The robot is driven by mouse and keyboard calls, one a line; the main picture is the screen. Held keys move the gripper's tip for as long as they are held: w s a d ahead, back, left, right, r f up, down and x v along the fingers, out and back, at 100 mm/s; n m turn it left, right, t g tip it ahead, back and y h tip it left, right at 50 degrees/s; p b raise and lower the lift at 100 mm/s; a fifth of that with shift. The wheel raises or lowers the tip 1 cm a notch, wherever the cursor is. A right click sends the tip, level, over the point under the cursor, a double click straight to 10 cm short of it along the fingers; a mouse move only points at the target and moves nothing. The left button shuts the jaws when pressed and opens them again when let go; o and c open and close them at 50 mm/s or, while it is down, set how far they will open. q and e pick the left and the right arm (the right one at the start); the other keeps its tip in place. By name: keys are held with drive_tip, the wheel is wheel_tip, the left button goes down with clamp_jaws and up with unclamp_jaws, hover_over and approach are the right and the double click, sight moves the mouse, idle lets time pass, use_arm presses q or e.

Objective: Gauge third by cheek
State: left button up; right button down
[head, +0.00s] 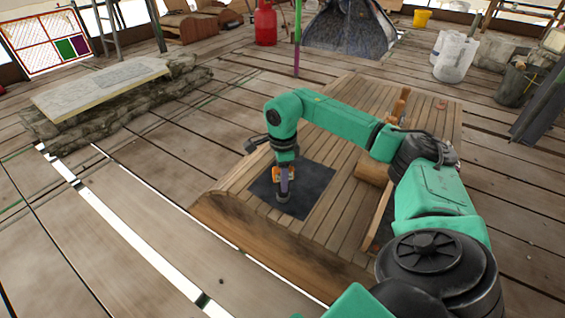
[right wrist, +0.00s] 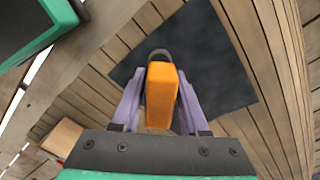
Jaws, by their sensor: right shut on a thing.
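My right gripper (head: 283,196) points down over a dark square mat (head: 313,190) on a plank-topped wooden table. In the right wrist view, the gripper's purple fingers (right wrist: 160,112) are shut on an orange block-shaped thing (right wrist: 162,92). A grey curved part (right wrist: 160,54) shows just past the far end of the orange thing. The dark mat (right wrist: 205,70) lies beneath. I cannot tell whether the held thing touches the mat. The fingers partly hide the orange thing in the head view. My left gripper is not in view.
The plank table (head: 240,190) has a wooden block (head: 372,170) right of the mat, partly behind my arm, and a wooden piece (head: 401,104) farther back. A pale slab on stacked sacks (head: 100,88) stands at left. A red canister (head: 265,24) stands far back.

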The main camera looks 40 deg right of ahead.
drive_tip(key=shift+c, duration=1.7)
unclamp_jaws()
